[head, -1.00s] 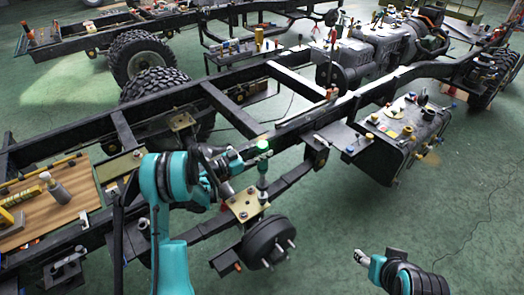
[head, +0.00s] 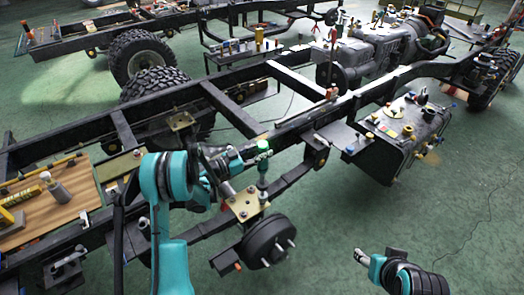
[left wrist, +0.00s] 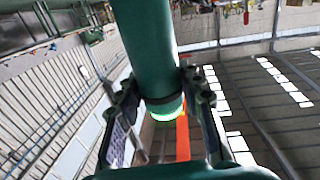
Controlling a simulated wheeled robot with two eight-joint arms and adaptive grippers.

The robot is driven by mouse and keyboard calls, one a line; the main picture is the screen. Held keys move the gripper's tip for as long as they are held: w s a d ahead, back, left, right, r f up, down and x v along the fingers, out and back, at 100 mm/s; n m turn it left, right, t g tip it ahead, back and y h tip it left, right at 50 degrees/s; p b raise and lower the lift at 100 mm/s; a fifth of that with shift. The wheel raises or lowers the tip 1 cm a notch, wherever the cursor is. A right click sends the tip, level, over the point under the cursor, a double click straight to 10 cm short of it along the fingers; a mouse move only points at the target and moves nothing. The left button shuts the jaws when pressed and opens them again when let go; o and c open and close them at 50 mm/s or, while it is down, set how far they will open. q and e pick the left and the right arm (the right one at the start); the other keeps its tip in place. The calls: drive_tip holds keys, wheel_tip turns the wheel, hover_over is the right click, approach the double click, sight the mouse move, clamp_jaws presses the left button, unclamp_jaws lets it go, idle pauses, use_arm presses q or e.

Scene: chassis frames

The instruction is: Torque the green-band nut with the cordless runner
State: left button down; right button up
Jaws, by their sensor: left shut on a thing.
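The cordless runner (head: 263,170) is a slim upright tool with a lit green ring at its top. My left gripper (head: 260,151) is shut around the runner's upper part. In the left wrist view, the runner's green body (left wrist: 148,45) lies between both fingers, with a dark band and glowing end. My right gripper (head: 361,257) is low at right, apart from the chassis; its finger opening is too small to judge.
A brake drum (head: 268,242) with studs sits just below the plate. A black tank (head: 388,150) with several fittings on top hangs right of the rail. A wooden board (head: 75,208) with a bottle lies at left.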

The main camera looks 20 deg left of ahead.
use_arm(q)
drive_tip(key=shift+f, duration=1.55)
idle(1.9)
drive_tip(key=shift+f, duration=0.15)
idle(1.6)
drive_tip(key=shift+r, duration=0.3)
idle(0.7)
drive_tip(key=shift+r, duration=0.15)
drive_tip(key=shift+r+p, duration=0.55)
drive_tip(key=shift+r, duration=0.65)
drive_tip(key=shift+r, duration=0.1)
